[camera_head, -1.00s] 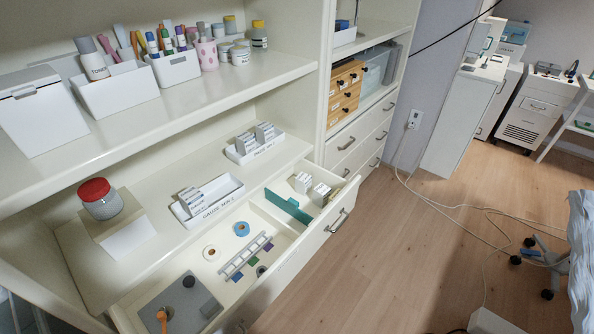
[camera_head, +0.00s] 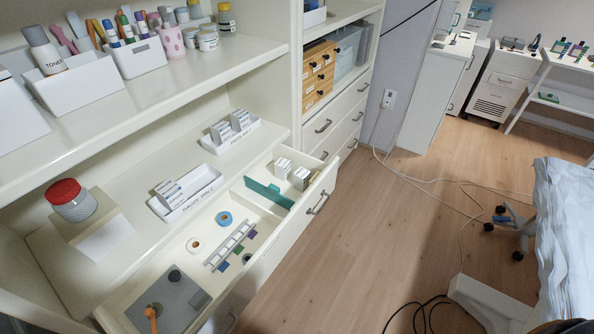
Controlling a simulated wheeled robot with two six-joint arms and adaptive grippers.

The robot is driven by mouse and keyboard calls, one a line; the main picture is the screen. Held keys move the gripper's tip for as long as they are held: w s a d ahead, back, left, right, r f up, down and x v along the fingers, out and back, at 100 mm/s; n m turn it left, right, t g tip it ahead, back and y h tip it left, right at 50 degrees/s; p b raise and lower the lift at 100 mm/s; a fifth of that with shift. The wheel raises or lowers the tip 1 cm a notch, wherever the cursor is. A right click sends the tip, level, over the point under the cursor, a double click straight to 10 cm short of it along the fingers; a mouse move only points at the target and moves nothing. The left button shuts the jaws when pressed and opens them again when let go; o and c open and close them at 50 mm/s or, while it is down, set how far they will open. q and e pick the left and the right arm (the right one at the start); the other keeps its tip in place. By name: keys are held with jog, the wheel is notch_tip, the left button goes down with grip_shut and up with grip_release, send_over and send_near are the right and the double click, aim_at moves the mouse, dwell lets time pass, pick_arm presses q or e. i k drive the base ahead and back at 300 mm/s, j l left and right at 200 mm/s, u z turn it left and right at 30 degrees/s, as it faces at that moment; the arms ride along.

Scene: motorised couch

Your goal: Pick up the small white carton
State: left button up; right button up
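Two small white cartons stand in the right compartment of the open drawer (camera_head: 267,262), behind a teal divider (camera_head: 270,194): one carton (camera_head: 283,168) at the back left and another carton (camera_head: 301,178) closer to the drawer front. More small white boxes (camera_head: 170,193) with dark print stand in a labelled white tray (camera_head: 203,190) on the shelf. Similar boxes (camera_head: 221,131) stand in a second white tray (camera_head: 245,134) farther back. I cannot tell which one the task names. Neither of my grippers shows.
The drawer's left part holds tape rolls (camera_head: 224,218), a white rack (camera_head: 231,246) and a grey plate (camera_head: 175,300). A red-lidded jar (camera_head: 72,201) stands on a box at left. Cables (camera_head: 430,310) and a draped couch (camera_head: 562,220) lie to the right; the middle floor is clear.

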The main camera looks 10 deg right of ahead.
aim_at(283, 167)
jog(key=i+l+u, duration=0.2)
jog(key=l, duration=0.3)
jog(key=i+l+u, duration=0.2)
jog(key=l, duration=0.3)
jog(key=l+u, duration=0.2)
jog(key=l, duration=0.35)
jog(key=i+l+u, duration=0.25)
jog(key=l, duration=0.3)
jog(key=k, duration=0.1)
